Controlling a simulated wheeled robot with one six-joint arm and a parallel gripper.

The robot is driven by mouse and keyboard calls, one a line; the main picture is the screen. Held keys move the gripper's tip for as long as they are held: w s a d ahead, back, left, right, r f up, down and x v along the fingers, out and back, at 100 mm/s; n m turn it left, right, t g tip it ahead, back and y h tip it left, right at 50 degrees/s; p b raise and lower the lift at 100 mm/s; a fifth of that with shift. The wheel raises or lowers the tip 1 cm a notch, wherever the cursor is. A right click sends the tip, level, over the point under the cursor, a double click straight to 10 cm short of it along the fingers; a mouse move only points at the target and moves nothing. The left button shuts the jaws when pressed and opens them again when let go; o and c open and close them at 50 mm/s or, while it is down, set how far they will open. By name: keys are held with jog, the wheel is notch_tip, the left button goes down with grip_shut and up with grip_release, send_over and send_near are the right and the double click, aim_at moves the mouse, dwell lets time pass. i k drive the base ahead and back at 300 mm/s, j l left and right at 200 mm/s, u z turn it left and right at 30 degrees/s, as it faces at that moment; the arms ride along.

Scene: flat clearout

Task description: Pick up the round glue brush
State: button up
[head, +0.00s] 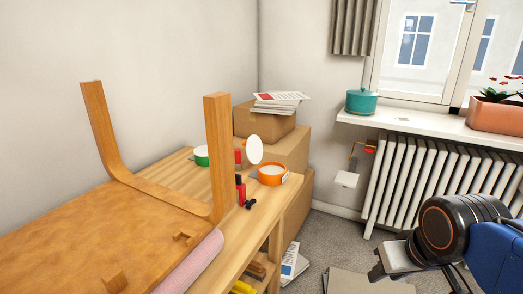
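I cannot pick out the round glue brush with certainty. A white round disc (254,150) stands up at the far end of the wooden table, with a small brown-orange part beside it. I cannot tell whether this disc belongs to the brush. My arm shows at the lower right, well apart from the table items. Black and grey parts sit at its left end. I cannot make out fingertips there, nor whether my gripper is open or shut.
An upturned wooden piece with two upright legs (220,150) covers much of the table (236,240). Cardboard boxes (290,150) stand behind. A radiator (440,180) lines the right wall.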

aim_at(238, 166)
jog(key=i+l, duration=0.25)
jog(key=l, duration=0.15)
jog(key=i+l+u, duration=0.15)
jog(key=i+l, duration=0.4)
jog(key=l, duration=0.25)
jog(key=i+l+u, duration=0.15)
jog(key=l, duration=0.25)
jog(key=i, duration=0.1)
